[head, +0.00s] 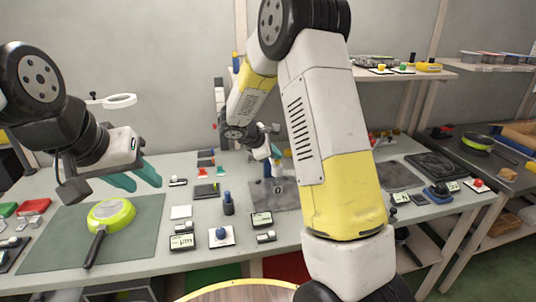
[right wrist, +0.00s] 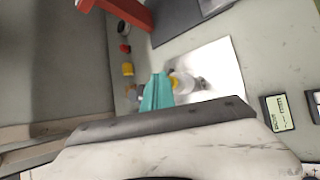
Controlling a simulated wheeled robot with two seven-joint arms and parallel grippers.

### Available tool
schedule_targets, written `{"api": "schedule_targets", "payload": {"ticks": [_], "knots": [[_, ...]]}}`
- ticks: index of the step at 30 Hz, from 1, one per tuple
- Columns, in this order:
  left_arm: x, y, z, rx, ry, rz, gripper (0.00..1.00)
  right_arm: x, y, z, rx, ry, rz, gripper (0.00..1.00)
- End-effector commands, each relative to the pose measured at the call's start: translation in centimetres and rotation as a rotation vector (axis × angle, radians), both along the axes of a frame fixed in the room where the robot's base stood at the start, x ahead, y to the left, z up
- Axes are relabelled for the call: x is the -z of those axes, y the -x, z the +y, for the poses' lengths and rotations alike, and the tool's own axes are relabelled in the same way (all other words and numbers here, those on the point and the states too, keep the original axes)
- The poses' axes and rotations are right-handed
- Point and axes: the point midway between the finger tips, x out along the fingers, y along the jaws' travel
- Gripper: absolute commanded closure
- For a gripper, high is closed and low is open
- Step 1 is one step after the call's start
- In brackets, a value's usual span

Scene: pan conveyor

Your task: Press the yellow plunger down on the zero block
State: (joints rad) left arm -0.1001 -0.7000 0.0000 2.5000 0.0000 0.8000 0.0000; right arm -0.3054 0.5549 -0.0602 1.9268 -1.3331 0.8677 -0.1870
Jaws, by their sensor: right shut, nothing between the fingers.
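In the right wrist view, a pale cylinder (right wrist: 186,84) with a yellow part (right wrist: 175,84), seemingly the plunger on the zero block, stands on a bright plate (right wrist: 222,60). My right gripper (right wrist: 158,90) has its teal fingers together right beside the yellow part; whether they touch it I cannot tell. In the head view my right gripper (head: 276,153) is over the middle of the bench, above a small pale upright piece (head: 278,170); the yellow is not clear there. My left gripper (head: 140,184) is open and empty, above the left of the bench.
A lime-rimmed pan (head: 110,213) lies on a green mat (head: 145,235) below my left gripper. A blue knob on a white plate (head: 220,236), a dark blue cylinder (head: 228,204) and small displays (head: 261,219) stand near the middle. A shelf (head: 400,74) is behind.

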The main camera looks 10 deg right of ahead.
Motion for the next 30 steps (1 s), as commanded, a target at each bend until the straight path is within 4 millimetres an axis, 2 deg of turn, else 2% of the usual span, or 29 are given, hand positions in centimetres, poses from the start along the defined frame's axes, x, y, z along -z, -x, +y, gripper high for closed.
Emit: {"api": "schedule_targets", "payload": {"ticks": [30], "knots": [[0.0,0.0,0.0,0.0,0.0,0.0,0.64,1.5,0.1,0.0,-0.001,-0.003,0.006,1.0]]}}
